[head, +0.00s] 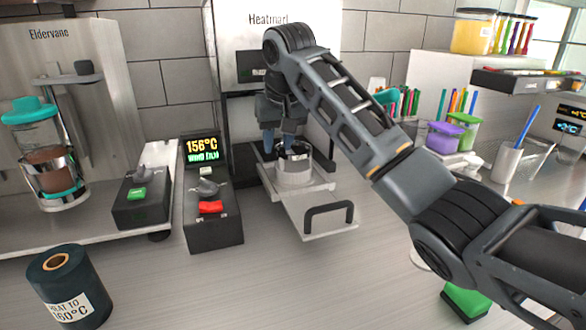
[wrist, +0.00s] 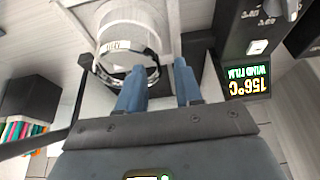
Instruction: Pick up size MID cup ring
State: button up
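The cup ring (head: 294,172) is a pale, short open cylinder standing on the sealer's pulled-out tray (head: 325,212). My gripper (head: 278,143) points down at the ring's back left side in the head view. In the wrist view its two blue fingers (wrist: 160,70) are apart: one overlaps the ring's opening, the other is outside the rim. I cannot tell whether either touches the ring.
A control box (head: 213,218) reading 156°C stands left of the tray. A dark roll (head: 68,290) stands at the front left, and a blender-like machine (head: 45,155) is behind it. The counter in front of the tray is clear.

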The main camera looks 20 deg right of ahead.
aim_at(277, 150)
jog(key=x, duration=0.4)
jog(key=shift+w+d, duration=0.1)
jog(key=shift+d, duration=0.05)
jog(key=shift+c, duration=0.3)
grip_shut()
jog(key=shift+r, duration=0.1)
dwell(0.8)
